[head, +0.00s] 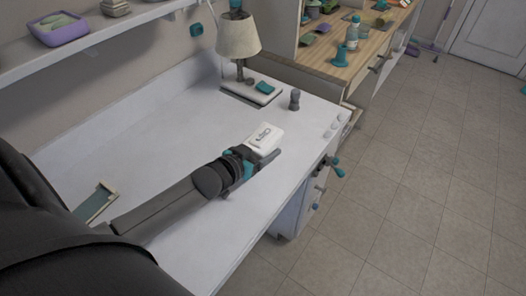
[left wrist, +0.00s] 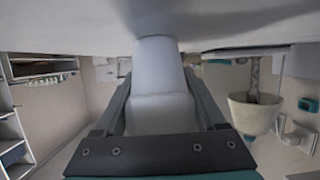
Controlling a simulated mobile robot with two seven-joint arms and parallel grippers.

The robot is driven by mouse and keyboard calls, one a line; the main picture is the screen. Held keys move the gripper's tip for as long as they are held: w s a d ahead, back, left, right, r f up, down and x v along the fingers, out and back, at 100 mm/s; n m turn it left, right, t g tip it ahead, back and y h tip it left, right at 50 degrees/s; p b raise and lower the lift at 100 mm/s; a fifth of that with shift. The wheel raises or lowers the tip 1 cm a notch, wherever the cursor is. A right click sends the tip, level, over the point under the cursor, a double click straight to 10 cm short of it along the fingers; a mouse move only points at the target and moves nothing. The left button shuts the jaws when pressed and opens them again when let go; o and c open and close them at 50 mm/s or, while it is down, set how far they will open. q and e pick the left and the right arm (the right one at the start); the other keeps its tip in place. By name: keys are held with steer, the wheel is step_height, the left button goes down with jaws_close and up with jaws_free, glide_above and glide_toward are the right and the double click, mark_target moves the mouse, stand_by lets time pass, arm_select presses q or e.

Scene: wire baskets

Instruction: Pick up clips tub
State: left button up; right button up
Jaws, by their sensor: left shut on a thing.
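The clips tub (head: 264,137) is a small white box with a dark clip picture on its face, over the white desk in the head view. My left gripper (head: 263,150) reaches in from the left and is shut on the tub, one finger along each side. In the left wrist view the pale tub (left wrist: 160,85) fills the space between the two dark fingers of my left gripper (left wrist: 160,100). I cannot tell whether the tub touches the desk. My right gripper is not in view.
A lamp (head: 239,38) stands on the desk's far side with a teal item (head: 265,87) by its base. A small dark grey object (head: 294,100) stands beyond the tub. A framed teal piece (head: 97,203) lies at left. The middle of the desk (head: 160,135) is clear.

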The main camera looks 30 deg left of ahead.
arm_select(q)
step_height(320, 180, up, 20)
steer(key=p, duration=0.6)
steer(key=shift+d+r, duration=0.1)
stand_by(0.4)
steer(key=d+r+n+y+b, duration=0.1)
steer(key=d+r+b, duration=0.3)
steer(key=d+r, duration=0.8)
steer(key=shift+w, duration=0.25)
steer(key=shift+a, duration=0.1)
